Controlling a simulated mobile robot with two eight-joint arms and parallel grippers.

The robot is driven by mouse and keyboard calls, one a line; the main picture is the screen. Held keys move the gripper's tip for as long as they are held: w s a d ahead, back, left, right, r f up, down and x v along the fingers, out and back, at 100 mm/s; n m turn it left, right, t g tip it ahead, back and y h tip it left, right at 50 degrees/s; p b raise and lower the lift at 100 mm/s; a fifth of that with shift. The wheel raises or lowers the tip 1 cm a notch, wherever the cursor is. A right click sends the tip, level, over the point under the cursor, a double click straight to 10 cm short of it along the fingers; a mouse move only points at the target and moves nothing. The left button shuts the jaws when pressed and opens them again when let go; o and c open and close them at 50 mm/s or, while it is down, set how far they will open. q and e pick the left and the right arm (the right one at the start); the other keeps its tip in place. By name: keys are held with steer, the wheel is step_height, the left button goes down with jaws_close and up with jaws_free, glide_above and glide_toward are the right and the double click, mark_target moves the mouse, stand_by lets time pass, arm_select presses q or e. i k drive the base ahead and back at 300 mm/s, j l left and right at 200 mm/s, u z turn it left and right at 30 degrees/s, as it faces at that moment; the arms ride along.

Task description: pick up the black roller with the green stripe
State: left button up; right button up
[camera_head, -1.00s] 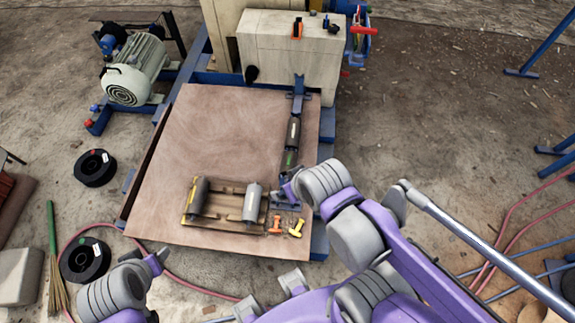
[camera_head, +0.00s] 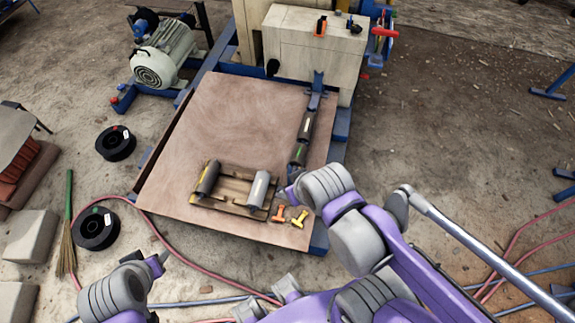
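The black roller with the green stripe (camera_head: 299,152) lies at the right side of the brown board (camera_head: 235,120), at the near end of a line with another dark roller (camera_head: 307,124). My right gripper (camera_head: 284,190) is just below the near end of the green-striped roller; the wrist hides part of this area, and I cannot tell whether they touch or how the fingers stand. My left gripper (camera_head: 160,263) is off the board's near left side, over the floor, away from the rollers. Its finger opening is too small to make out.
A wooden rack (camera_head: 234,189) with a dark roller (camera_head: 208,178) and a grey roller (camera_head: 258,189) sits on the board. Orange (camera_head: 279,213) and yellow (camera_head: 300,218) pieces lie beside it. The crusher body (camera_head: 308,50) stands behind. The board's upper left is clear.

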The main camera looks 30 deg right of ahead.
mark_target(297, 158)
steer(key=k+u, duration=0.15)
steer(key=u, duration=0.25)
steer(key=k+l+u, duration=0.1)
steer(key=u, duration=0.25)
steer(key=k+u, duration=0.15)
steer(key=u, duration=0.25)
steer(key=k+j+u, duration=0.1)
steer(key=u, duration=0.25)
steer(key=k+l+u, duration=0.15)
steer(key=u, duration=0.25)
steer(key=k+u, duration=0.65)
steer(key=u, duration=0.2)
steer(key=k+u, duration=1.15)
steer(key=u, duration=0.15)
steer(key=k+u, duration=0.55)
steer(key=u, duration=0.2)
steer(key=k+l+u, duration=0.1)
steer(key=u, duration=0.4)
steer(key=k+u, duration=0.3)
steer(key=u, duration=0.2)
steer(key=k+j+u, duration=0.1)
steer(key=u, duration=0.35)
steer(key=k+z, duration=0.15)
steer(key=z, duration=0.35)
steer(key=k+l+z, duration=0.1)
steer(key=z, duration=3.05)
steer(key=l, duration=0.1)
